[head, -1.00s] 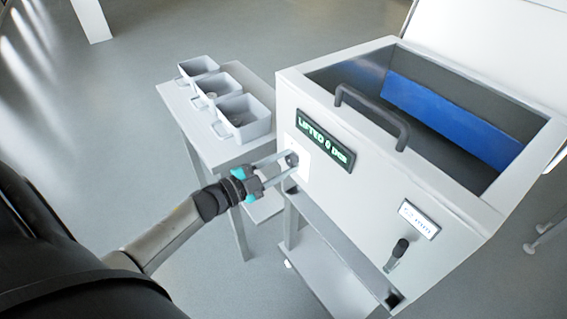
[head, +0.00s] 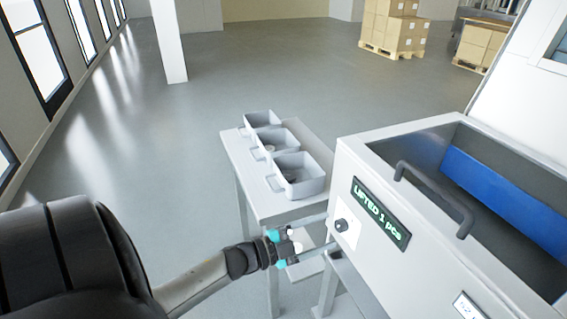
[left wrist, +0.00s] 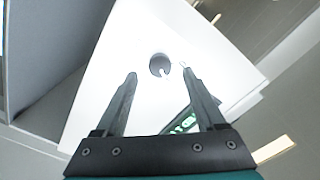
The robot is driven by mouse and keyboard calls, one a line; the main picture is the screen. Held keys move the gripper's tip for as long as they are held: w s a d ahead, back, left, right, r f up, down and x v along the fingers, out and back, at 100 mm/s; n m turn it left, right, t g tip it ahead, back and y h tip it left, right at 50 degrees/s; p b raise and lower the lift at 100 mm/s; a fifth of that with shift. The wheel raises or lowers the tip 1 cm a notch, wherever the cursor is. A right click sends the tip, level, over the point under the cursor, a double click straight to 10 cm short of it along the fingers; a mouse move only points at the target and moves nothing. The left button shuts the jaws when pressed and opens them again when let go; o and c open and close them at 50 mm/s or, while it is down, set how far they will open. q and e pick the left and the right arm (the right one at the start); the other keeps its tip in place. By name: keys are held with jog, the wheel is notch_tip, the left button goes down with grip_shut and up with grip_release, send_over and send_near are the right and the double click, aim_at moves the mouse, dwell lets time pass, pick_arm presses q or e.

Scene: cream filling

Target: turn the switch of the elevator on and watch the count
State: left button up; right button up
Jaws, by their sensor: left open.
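The elevator (head: 430,262) is a white box at the right with a green-lettered display (head: 380,214) that reads "LIFTED 1 pcs". Its switch is a dark round knob (head: 341,225) on a white plate left of the display. In the left wrist view the knob (left wrist: 160,65) shows a light pointer mark. My left gripper (head: 328,231) is open and empty, its fingers pointing at the knob. In the left wrist view the knob lies just ahead of the gap between the fingertips (left wrist: 158,70). My right gripper is in no view.
A small grey table (head: 240,172) beside the elevator carries three grey bins (head: 298,187). A dark handle (head: 440,202) rises from the elevator's front rim, and a blue panel (head: 490,185) lies inside. Pallets of cartons (head: 393,30) stand far back. The floor at left is clear.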

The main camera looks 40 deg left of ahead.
pick_arm(q)
jog(key=v, duration=1.2)
jog(key=shift+p, duration=0.4)
jog(key=shift+s+a, duration=0.1)
